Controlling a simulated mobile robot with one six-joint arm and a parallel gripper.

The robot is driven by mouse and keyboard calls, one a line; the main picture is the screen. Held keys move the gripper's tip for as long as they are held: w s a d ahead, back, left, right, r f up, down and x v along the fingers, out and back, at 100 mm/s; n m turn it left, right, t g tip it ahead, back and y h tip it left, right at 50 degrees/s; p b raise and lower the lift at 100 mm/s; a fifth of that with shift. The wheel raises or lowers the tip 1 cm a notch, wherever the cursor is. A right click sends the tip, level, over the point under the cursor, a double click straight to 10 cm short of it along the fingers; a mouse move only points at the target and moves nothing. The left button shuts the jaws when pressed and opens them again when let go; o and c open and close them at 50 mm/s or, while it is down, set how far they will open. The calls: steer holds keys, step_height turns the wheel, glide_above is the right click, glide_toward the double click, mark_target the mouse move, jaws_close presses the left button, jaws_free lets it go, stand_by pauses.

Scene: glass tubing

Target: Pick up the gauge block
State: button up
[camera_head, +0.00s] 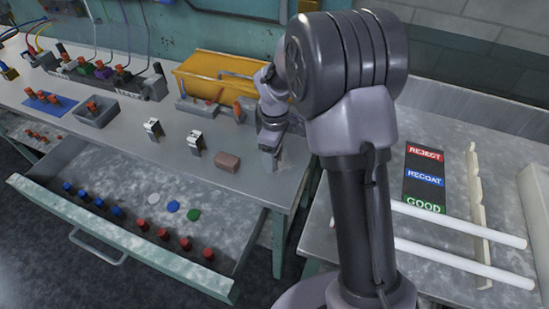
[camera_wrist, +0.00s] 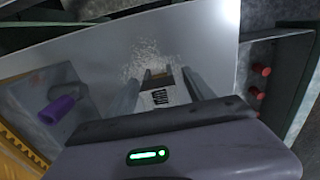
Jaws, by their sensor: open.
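In the wrist view, a small pale block with dark marks, which looks like the gauge block (camera_wrist: 159,97), lies between my two fingers on the bench top. A darker brownish edge shows just beyond it, too small to make out. My gripper (camera_wrist: 160,90) is open, with one finger on each side of the block. I cannot tell whether either finger touches it. In the head view my gripper (camera_head: 270,158) points down near the right end of the bench. I cannot make out the marked block there.
A brown block (camera_head: 227,162) and two silver clips (camera_head: 196,144) stand left of my gripper. A yellow bin (camera_head: 215,72) is behind. An open drawer (camera_head: 130,222) holds blue and red pegs and discs. White tubes (camera_head: 462,232) lie on the right table.

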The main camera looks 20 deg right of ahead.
jaws_close()
steer(key=shift+r, duration=0.1)
steer(key=shift+r, duration=0.15)
step_height(320, 180, up, 4)
steer(key=p, duration=0.2)
steer(key=shift+f+p, duration=0.25)
steer(key=shift+p, duration=0.05)
steer(key=s+r+p, duration=0.1)
steer(key=s+p, duration=0.1)
steer(key=s, duration=1.4)
